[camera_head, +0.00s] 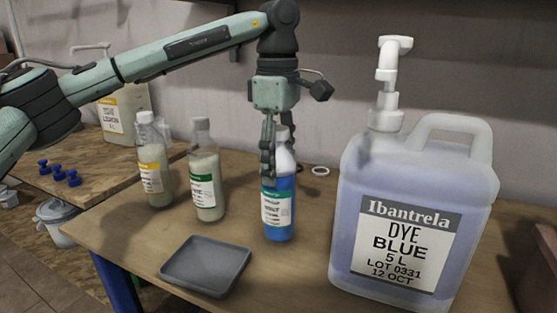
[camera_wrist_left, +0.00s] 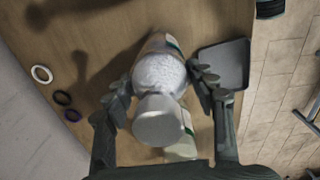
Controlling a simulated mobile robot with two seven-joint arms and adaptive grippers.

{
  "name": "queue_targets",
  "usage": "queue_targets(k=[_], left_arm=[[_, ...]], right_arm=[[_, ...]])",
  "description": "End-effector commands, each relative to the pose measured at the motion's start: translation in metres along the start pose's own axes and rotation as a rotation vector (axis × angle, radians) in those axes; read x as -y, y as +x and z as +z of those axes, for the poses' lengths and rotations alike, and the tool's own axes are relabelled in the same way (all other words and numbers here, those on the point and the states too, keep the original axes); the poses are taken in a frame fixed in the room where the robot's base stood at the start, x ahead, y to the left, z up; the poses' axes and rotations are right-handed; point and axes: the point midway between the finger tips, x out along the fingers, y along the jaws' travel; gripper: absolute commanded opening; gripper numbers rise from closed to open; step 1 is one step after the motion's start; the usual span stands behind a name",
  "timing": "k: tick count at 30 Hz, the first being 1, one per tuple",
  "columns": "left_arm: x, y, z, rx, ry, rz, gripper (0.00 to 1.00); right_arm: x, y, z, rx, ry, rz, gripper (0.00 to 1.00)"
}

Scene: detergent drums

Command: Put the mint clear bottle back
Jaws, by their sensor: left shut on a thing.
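My left gripper (camera_head: 268,165) comes down from above and is shut on the upper part of a bottle of blue liquid (camera_head: 278,207) with a white upper part and a white label with a teal stripe. The label's name is too small to read surely. The bottle is upright, and I cannot tell whether its base touches the table. In the left wrist view the fingers (camera_wrist_left: 160,92) stand on both sides of the bottle, and its pale cap (camera_wrist_left: 158,122) faces me. My right gripper is not in view.
Two other bottles stand to the left, one with a yellow-striped label (camera_head: 154,172) and one with a green-striped label (camera_head: 206,182). A grey tray (camera_head: 206,266) lies in front. A large blue dye jug (camera_head: 410,215) stands close on the right.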

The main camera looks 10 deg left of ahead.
Motion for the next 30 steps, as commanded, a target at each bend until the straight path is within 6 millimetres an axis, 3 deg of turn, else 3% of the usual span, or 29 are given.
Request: queue_targets(k=[9,10,15,24,30], left_arm=[[0.0,0.002,0.0,0.001,0.0,0.003,0.16],[0.0,0.003,0.0,0.0,0.0,0.001,0.57],[0.0,0.002,0.0,0.0,0.0,0.001,0.77],[0.0,0.0,0.0,0.0,0.0,0.002,0.77],[-0.001,-0.022,0.001,-0.001,0.0,0.005,0.77]], right_arm=[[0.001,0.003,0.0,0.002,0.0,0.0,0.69],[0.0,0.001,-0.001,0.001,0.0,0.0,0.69],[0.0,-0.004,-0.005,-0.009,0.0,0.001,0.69],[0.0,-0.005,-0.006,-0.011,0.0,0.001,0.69],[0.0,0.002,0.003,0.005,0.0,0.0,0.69]])
